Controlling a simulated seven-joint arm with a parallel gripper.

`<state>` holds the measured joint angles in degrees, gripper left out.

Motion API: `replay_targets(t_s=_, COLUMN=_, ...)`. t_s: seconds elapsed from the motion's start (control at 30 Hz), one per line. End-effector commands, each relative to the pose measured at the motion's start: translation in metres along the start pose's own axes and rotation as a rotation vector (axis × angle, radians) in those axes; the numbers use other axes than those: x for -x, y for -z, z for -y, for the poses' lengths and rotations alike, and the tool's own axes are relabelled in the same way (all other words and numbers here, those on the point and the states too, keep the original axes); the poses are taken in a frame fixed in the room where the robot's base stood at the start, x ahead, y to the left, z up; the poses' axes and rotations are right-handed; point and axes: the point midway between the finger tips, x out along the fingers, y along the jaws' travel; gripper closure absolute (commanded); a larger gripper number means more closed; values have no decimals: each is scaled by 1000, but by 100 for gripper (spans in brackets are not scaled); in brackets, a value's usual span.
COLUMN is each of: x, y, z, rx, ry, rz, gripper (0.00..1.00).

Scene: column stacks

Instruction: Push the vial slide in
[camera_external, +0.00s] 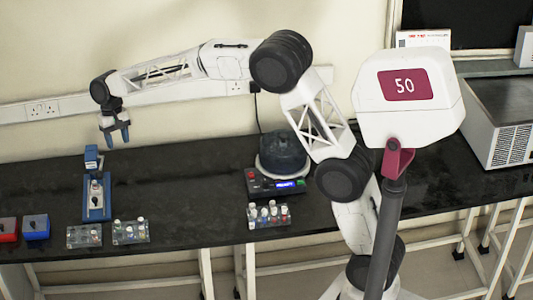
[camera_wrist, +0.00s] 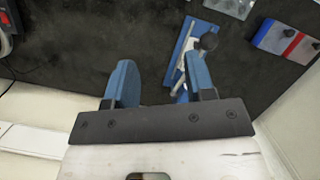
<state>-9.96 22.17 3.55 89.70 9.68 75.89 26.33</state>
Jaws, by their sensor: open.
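The blue device with the vial slide (camera_external: 97,207) stands on the black bench at the left of the external view. It has an upright post with a blue block (camera_external: 92,157) on top, and a small vial (camera_external: 95,187) seems to sit on its pale slide. In the wrist view the blue base (camera_wrist: 184,40) shows beyond the right finger, with a dark round knob (camera_wrist: 208,42). That finger hides part of it. My gripper (camera_external: 116,135) is open and empty, above the bench toward the wall, up and right of the device. Its two blue fingers also show in the wrist view (camera_wrist: 160,84).
Clear vial racks (camera_external: 84,236) (camera_external: 131,232) stand in front of the device, with another rack (camera_external: 268,215) farther right. Blue (camera_external: 36,227) and red (camera_external: 8,229) boxes are at far left. A centrifuge (camera_external: 283,155) stands mid-bench. The bench between is clear.

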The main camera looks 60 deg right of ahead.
Motion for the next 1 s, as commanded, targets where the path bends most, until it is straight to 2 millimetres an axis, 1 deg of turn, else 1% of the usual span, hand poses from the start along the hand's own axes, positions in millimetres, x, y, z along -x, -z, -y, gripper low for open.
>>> replay_targets(t_s=0.23, x=5, y=-9, z=-9, rx=6, ry=2, rz=-11, gripper=50)
replay_targets(t_s=0.77, x=7, y=-12, z=-11, rx=8, ry=2, rz=-13, gripper=50)
replay_targets(t_s=0.87, x=9, y=-16, z=-15, rx=11, ry=3, rz=-18, gripper=50)
replay_targets(t_s=1.0, x=16, y=-29, z=-27, rx=20, ry=5, rz=-31, gripper=50)
